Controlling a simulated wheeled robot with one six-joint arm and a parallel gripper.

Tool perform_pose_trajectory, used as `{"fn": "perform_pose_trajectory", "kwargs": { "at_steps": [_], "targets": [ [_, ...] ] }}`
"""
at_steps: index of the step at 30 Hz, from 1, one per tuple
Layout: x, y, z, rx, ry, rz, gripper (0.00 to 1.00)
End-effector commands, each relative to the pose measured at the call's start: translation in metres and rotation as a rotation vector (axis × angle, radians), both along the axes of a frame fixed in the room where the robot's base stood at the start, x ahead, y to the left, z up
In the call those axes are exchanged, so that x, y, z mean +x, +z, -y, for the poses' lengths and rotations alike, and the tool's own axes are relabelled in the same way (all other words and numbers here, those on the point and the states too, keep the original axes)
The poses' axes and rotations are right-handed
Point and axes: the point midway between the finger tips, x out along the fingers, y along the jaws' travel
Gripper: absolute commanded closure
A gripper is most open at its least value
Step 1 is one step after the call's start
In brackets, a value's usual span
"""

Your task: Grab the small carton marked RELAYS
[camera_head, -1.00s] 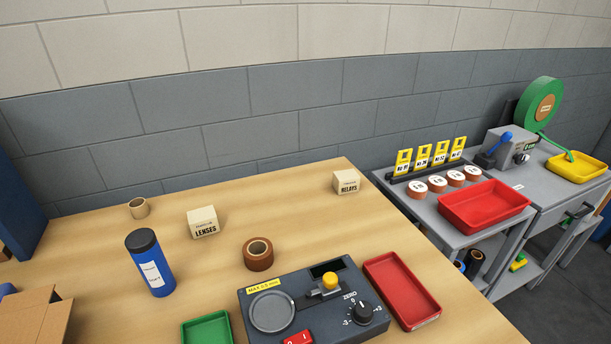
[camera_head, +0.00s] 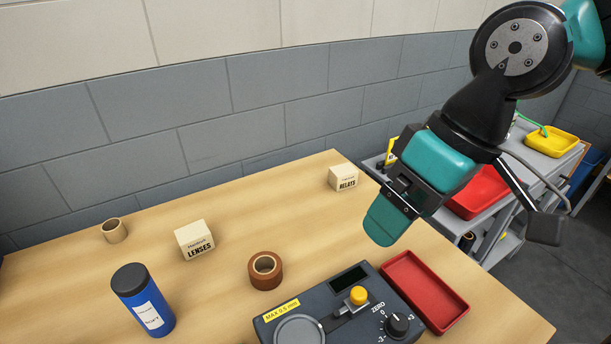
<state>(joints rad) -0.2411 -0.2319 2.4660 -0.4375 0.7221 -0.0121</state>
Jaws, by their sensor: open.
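The small cream carton marked RELAYS (camera_head: 343,178) stands upright near the back right corner of the wooden table. Nothing touches it, and its labelled face is in view. My gripper (camera_head: 385,222) is in the air to the right of the carton and nearer the camera, over the table's right side. It is open and apart from the carton. One teal finger shows clearly; the other finger is largely hidden. A similar carton marked LENSES (camera_head: 195,240) stands further left on the table.
A brown tape roll (camera_head: 265,271), a grey device with dial (camera_head: 345,310) and a red tray (camera_head: 425,291) lie in front. A blue bottle (camera_head: 144,302) and a small tan roll (camera_head: 114,230) are at left. The table around the RELAYS carton is clear.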

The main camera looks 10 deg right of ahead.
Motion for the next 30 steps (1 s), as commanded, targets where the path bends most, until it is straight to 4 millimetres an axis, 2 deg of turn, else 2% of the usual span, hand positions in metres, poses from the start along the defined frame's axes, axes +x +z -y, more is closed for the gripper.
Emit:
{"fn": "perform_pose_trajectory", "kwargs": {
  "at_steps": [1, 2, 6, 9, 12, 15, 18, 23, 30],
  "targets": [
    [0.032, -0.01, 0.002, -0.014, -0.035, 0.019, 0.01],
    [0.053, -0.013, 0.003, -0.022, -0.056, 0.034, 0.01],
    [0.159, -0.034, 0.013, -0.074, -0.158, 0.116, 0.01],
    [0.225, -0.052, 0.025, -0.11, -0.225, 0.171, 0.01],
    [0.274, -0.068, 0.038, -0.14, -0.279, 0.213, 0.01],
    [0.303, -0.078, 0.048, -0.158, -0.315, 0.239, 0.01],
    [0.318, -0.086, 0.053, -0.168, -0.332, 0.252, 0.01],
    [0.329, -0.112, 0.052, -0.171, -0.335, 0.25, 0.01],
    [0.349, -0.162, 0.047, -0.17, -0.336, 0.251, 0.01]
  ]
}}
